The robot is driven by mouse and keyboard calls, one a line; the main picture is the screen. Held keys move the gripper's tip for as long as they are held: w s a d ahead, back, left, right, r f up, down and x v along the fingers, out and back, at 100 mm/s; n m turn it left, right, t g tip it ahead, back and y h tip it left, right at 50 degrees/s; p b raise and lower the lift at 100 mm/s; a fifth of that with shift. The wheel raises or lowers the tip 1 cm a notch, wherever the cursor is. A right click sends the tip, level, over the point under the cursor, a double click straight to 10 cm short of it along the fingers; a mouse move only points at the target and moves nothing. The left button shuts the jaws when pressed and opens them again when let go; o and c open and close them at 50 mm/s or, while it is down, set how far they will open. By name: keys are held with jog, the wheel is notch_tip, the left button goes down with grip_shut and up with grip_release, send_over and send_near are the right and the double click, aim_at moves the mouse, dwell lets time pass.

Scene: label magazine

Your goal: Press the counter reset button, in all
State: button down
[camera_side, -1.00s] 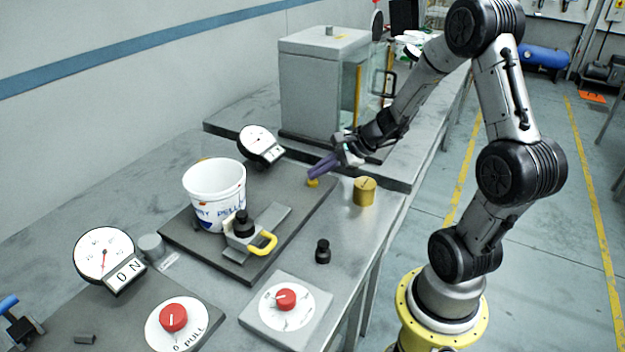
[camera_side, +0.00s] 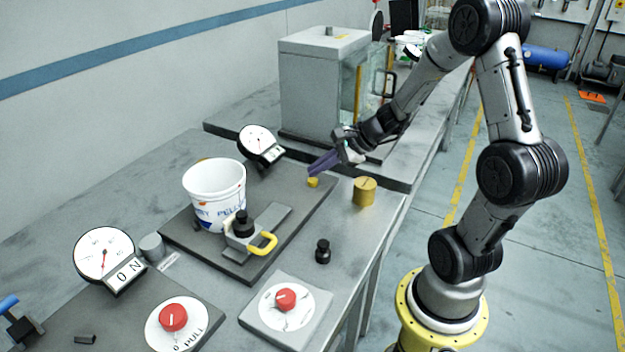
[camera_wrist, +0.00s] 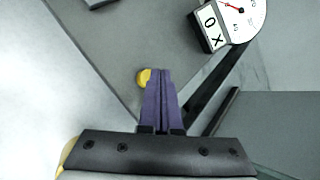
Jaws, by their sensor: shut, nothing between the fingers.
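A small yellow button (camera_side: 313,182) sits near the right corner of the dark grey plate (camera_side: 290,240). It also shows in the wrist view (camera_wrist: 143,77), partly hidden behind the left finger. I take it for the counter reset button, though no label on it can be read. My gripper (camera_side: 313,171) has its purple fingers shut and empty. In the side view the fingertips are just above the button, with a small gap apparent. In the wrist view the fingertips (camera_wrist: 163,71) lie just right of the button. A dial with a counter window (camera_side: 260,143) stands behind the plate.
A white bucket (camera_side: 214,190) and a clamp with a yellow handle (camera_side: 262,243) are on the plate. A brass cylinder (camera_side: 364,191) and a black knob (camera_side: 322,251) stand on the bench nearby. A grey cabinet (camera_side: 318,90) stands behind my gripper.

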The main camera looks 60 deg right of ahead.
jog(key=shift+r, duration=0.25)
jog(key=shift+r, duration=2.55)
